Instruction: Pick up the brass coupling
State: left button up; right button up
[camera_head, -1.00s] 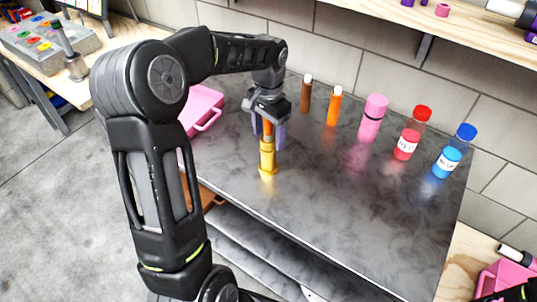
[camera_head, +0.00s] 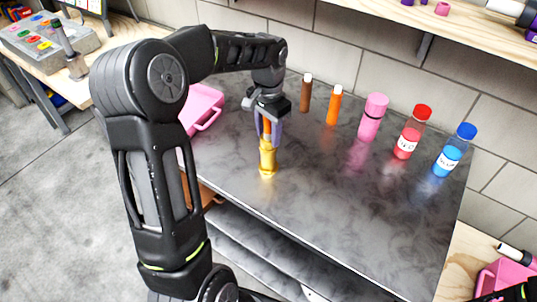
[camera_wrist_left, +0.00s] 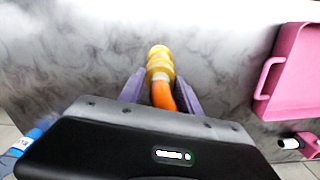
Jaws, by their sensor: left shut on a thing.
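The brass coupling (camera_head: 267,163) stands upright on the dark marbled table top (camera_head: 330,205), left of its middle. An orange piece rises from its upper end and shows between my fingers in the left wrist view. My left gripper (camera_head: 268,140) reaches down from above, its purple fingers shut on the upper part of the coupling. In the left wrist view the coupling (camera_wrist_left: 159,62) extends beyond the fingertips. Its foot appears to be on the table.
A brown vial (camera_head: 306,95), an orange vial (camera_head: 334,108), a pink bottle (camera_head: 372,120), a red-capped bottle (camera_head: 411,135) and a blue-capped bottle (camera_head: 453,155) line the back. A pink tray (camera_head: 203,107) lies at left. The table's front right is clear.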

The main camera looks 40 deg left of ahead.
pick_arm(q)
grip_shut()
dwell(0.5)
notch_tip(320, 180, up, 10)
jog(key=shift+r+b, duration=0.1)
jog(key=shift+b, duration=0.4)
dwell(0.5)
